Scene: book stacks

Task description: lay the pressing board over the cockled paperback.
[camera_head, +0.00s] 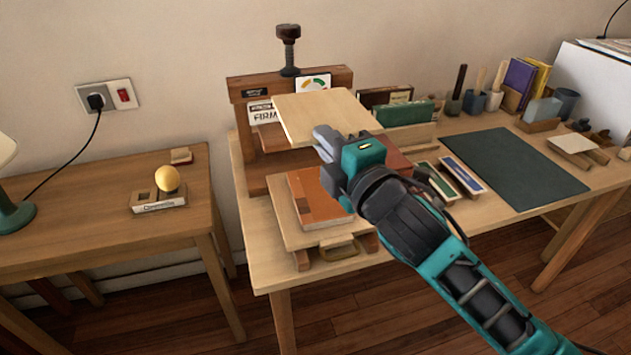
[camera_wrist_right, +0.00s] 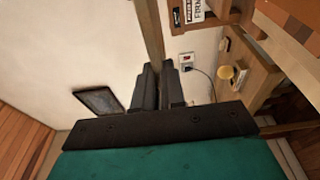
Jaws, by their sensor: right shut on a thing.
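The pressing board, a pale flat wooden board (camera_head: 320,112), is held roughly level in the air in front of the wooden press. My right gripper (camera_head: 328,142) is shut on its near edge. In the right wrist view the fingers (camera_wrist_right: 158,85) grip the board, seen edge-on as a narrow wooden strip (camera_wrist_right: 152,28). The paperback, orange-brown (camera_head: 312,203), lies on a pale wooden base board (camera_head: 288,228), lower than the held board and towards the front. My right gripper and arm hide its right part. Cockling cannot be made out. My left gripper is not in view.
The press (camera_head: 240,92) with its dark screw (camera_head: 289,50) stands behind the held board. Small boxes (camera_head: 462,175) and a dark green mat (camera_head: 515,165) lie to the right. A side table (camera_head: 100,212) holds a yellow ball (camera_head: 167,178) on a labelled stand.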

